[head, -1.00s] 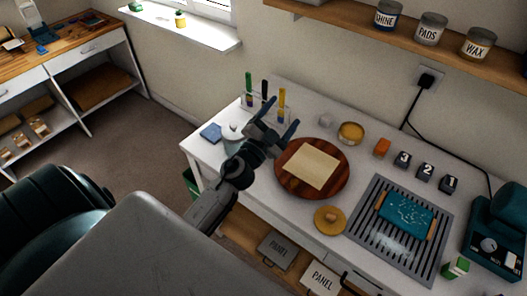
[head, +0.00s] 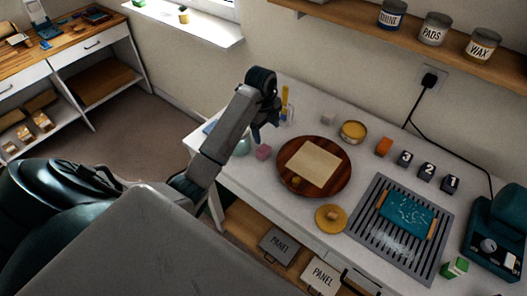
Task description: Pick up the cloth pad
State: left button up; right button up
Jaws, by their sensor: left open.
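A flat blue pad (head: 208,127), which looks like the cloth pad, lies at the left end of the white table; my left arm hides much of it. My left gripper (head: 264,132) is above the table's left part, right of the blue pad and apart from it. Its jaws point down, open, and nothing shows between them. A pale jar (head: 242,147) stands partly behind my left arm, and a small pink block (head: 263,152) sits just below the gripper in the picture. My right gripper is out of view.
A round wooden board (head: 341,186) carries a beige square panel (head: 313,164). A yellow tin (head: 352,132), an orange block (head: 384,147) and numbered dark blocks stand behind. A grey slatted rack (head: 372,240) holds a teal piece (head: 405,214). Upright tools (head: 285,103) are partly hidden by my gripper.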

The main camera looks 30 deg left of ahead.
aim_at(261, 147)
pick_arm(q)
jog(key=shift+n+g+y, duration=0.3)
jog(key=shift+n+g, duration=0.1)
jog(key=f+b, duration=0.1)
jog(key=b, duration=0.1)
jog(key=a+f+b, duration=0.1)
jog(key=f, duration=0.1)
jog(key=f+b, duration=0.2)
jog(key=shift+s+a+b, duration=0.25)
jog(key=shift+s+b, duration=0.05)
jog(key=shift+s, duration=0.1)
jog(key=shift+f, duration=0.35)
jog(key=shift+a+f+b, duration=0.1)
jog(key=shift+f+b, duration=0.45)
jog(key=shift+f, duration=0.05)
jog(key=shift+s+f+p, duration=0.1)
jog(key=shift+f+p, duration=0.1)
jog(key=shift+p, duration=0.75)
notch_tip(261, 147, down, 2)
jog(key=shift+f+p, duration=0.1)
jog(key=shift+p, duration=0.2)
jog(key=shift+f, duration=0.35)
jog(key=c, duration=1)
